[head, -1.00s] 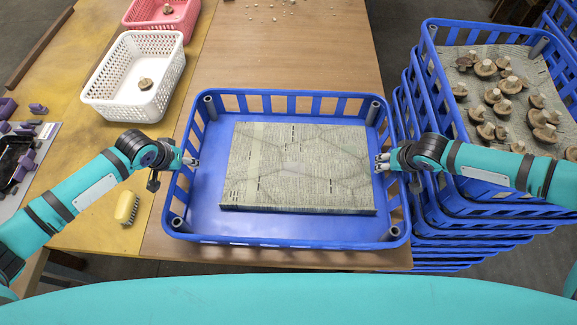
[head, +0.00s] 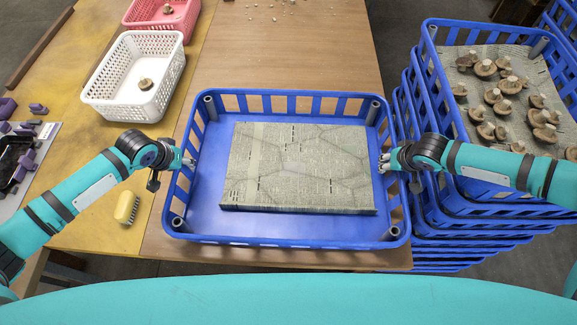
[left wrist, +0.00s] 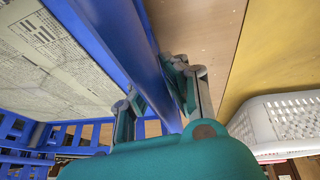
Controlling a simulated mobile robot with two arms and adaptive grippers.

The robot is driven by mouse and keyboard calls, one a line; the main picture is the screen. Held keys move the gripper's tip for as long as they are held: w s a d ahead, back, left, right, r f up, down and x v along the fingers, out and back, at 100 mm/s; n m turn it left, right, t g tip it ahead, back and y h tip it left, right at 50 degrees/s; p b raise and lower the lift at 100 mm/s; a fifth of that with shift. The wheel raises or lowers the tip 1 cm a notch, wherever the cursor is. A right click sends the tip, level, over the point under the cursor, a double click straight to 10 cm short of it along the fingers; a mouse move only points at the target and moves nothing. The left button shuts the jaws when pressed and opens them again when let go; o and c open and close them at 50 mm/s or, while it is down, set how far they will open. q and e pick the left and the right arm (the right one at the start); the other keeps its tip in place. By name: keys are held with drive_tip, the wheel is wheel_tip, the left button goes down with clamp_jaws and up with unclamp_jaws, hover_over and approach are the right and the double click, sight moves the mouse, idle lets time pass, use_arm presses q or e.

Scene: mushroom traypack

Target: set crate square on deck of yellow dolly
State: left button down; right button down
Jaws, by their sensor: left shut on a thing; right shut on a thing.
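A blue crate (head: 300,238) with slotted walls rests on the wooden table, a flat newspaper-covered slab (head: 297,165) lying in it. My left gripper (head: 190,162) is shut on the crate's left wall. In the left wrist view its fingers (left wrist: 165,92) sit on either side of the blue wall (left wrist: 120,42). My right gripper (head: 382,163) is shut on the crate's right wall, opposite the left one. The crate looks level. No yellow dolly shows in either view.
A stack of blue crates (head: 432,82) stands right of the table, mushrooms in the top one. A white basket (head: 118,106), a pink basket (head: 187,14) and a yellow brush (head: 126,206) are on the left. The table (head: 290,55) behind the crate is mostly clear.

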use_arm(q)
drive_tip(key=shift+r, duration=0.15)
use_arm(e)
drive_tip(key=shift+r, duration=0.15)
